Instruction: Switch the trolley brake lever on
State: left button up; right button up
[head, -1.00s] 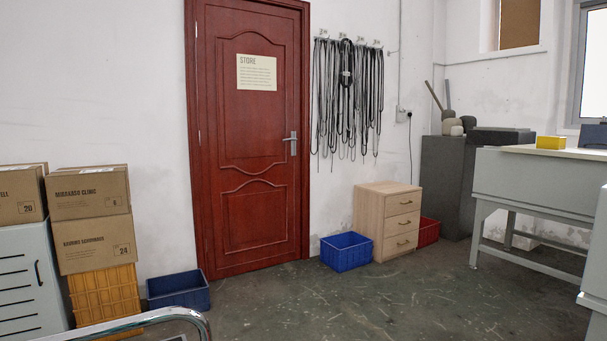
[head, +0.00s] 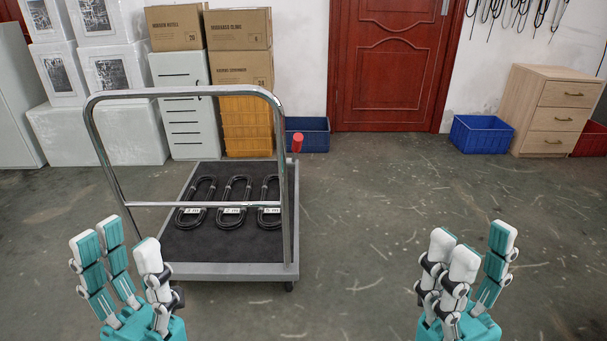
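The trolley (head: 230,270) stands ahead of me on the left, with a tall metal push handle at its near end. A red-topped lever (head: 297,142) sticks up at the trolley's right side, near its far end; it looks like the brake lever. My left gripper (head: 118,252) is open and empty, in front of the trolley's near left corner. My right gripper (head: 467,258) is open and empty over bare floor, to the right of the trolley. Neither gripper touches the trolley or the lever.
Several black coiled cables (head: 235,190) lie on the trolley deck. Cardboard boxes (head: 240,65), a yellow crate (head: 247,122) and a blue bin (head: 308,134) stand behind it. Another blue bin (head: 481,135) and a wooden drawer unit (head: 555,110) are at right. The floor right of the trolley is clear.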

aim_at(298, 138)
jog(key=i+l+z, duration=0.15)
jog(key=l, duration=0.2)
jog(key=i+l+z, duration=0.15)
jog(key=l, duration=0.25)
jog(key=i+l+z, duration=0.15)
jog(key=i+l, duration=0.05)
jog(key=l, duration=0.1)
